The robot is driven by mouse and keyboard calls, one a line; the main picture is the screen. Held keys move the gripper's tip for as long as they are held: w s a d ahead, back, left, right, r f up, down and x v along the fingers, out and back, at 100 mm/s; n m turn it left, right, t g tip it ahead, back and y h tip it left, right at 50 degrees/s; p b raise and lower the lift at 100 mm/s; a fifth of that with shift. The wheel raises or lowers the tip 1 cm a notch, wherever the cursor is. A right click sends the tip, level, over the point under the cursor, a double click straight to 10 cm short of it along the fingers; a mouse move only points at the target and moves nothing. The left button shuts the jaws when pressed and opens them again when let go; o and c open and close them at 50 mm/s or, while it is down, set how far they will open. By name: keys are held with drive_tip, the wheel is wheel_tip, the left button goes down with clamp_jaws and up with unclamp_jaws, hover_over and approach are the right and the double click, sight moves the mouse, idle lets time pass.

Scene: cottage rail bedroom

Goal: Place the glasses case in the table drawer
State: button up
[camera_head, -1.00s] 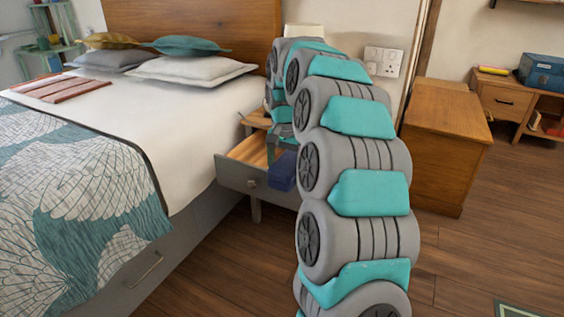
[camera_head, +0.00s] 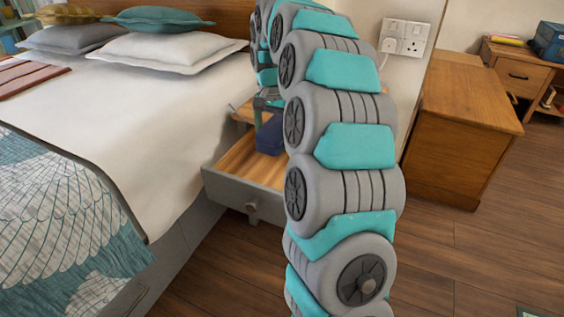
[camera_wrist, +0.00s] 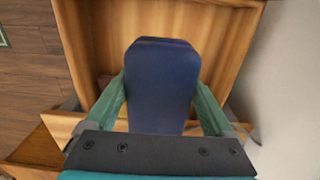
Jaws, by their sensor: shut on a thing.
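The dark blue glasses case (camera_head: 270,136) is held by my gripper (camera_head: 265,105) over the open table drawer (camera_head: 252,170). In the wrist view the case (camera_wrist: 163,85) stands between the two green fingers of my gripper (camera_wrist: 163,100), which are shut on it. The wooden bottom of the drawer (camera_wrist: 215,50) shows around it. The case looks at or just above the drawer bottom; I cannot tell whether it touches. My arm hides the right part of the drawer and most of the bedside table.
The bed (camera_head: 150,120) stands close along the drawer's left side. A wooden cabinet (camera_head: 462,130) stands to the right, with wooden floor (camera_head: 440,260) in front. A socket plate (camera_head: 404,37) with a plugged cable is on the wall behind.

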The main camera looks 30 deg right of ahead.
approach(280, 177)
drive_tip(key=s+a+f, duration=0.1)
drive_tip(key=a+f, duration=0.1)
drive_tip(key=f, duration=0.1)
drive_tip(key=s+a+f+p, duration=0.1)
drive_tip(key=f, duration=0.1)
drive_tip(key=shift+s+a+f, duration=0.15)
drive_tip(key=shift+s, duration=0.2)
drive_tip(key=shift+w+d, duration=0.7)
drive_tip(key=shift+d, duration=0.1)
drive_tip(key=shift+w+d+p, duration=0.35)
drive_tip(key=shift+w+d, duration=0.3)
drive_tip(key=shift+d, duration=0.2)
drive_tip(key=shift+f, duration=0.5)
drive_tip(key=shift+f, duration=0.2)
drive_tip(key=o, duration=1.2)
drive_tip(key=shift+r, duration=0.2)
